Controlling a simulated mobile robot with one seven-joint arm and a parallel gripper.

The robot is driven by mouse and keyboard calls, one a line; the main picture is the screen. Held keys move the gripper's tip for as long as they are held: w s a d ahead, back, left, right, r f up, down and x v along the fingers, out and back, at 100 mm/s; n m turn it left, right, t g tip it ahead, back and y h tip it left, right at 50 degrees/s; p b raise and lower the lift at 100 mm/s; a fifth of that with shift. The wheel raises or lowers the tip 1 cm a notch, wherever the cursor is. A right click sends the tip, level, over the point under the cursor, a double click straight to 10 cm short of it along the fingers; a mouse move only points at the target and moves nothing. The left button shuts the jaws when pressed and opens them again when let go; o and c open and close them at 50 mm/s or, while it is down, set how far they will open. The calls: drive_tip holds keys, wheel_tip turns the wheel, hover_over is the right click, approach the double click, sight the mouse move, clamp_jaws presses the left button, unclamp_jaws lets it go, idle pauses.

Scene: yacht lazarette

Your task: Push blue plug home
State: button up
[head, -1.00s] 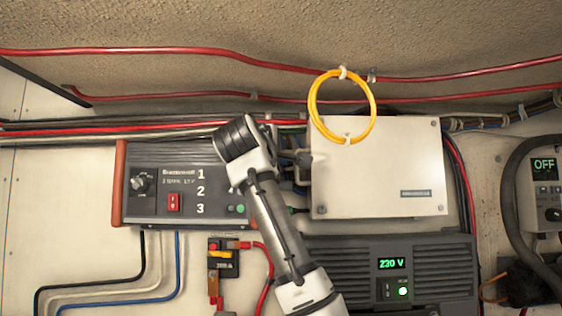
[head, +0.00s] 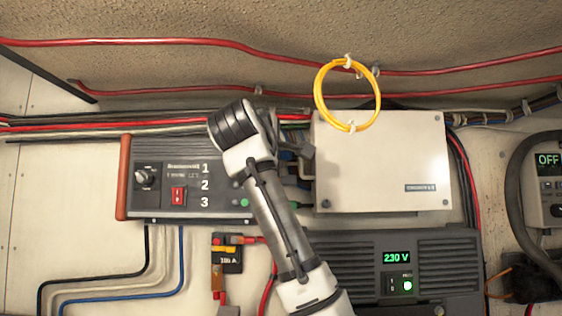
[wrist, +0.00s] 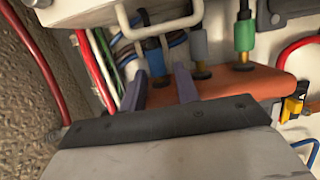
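The blue plug (wrist: 154,57) shows in the wrist view, upright above a dark round socket on the orange-brown end panel (wrist: 235,82). My gripper (wrist: 160,72) has its two grey-purple fingers apart, one on each side of the blue plug. Contact between the fingers and the plug cannot be made out. A grey plug (wrist: 200,43) and a green plug (wrist: 244,36) stand beside it in the same row. In the head view, my gripper (head: 300,152) is at the gap between the numbered charger unit (head: 160,208) and the cream box; my wrist hides much there.
The cream box (head: 380,160) stands close on the right, with a yellow cable loop (head: 318,105) hanging over its top edge. An inverter (head: 440,262) reading 230 V is below. A fuse block (head: 228,262) and red cables are below the charger.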

drive_tip(key=b+v, duration=0.1)
drive_tip(key=v, duration=0.3)
drive_tip(key=shift+s+r, duration=0.15)
drive_tip(key=shift+s, duration=0.25)
idle(0.4)
drive_tip(key=shift+d, duration=0.1)
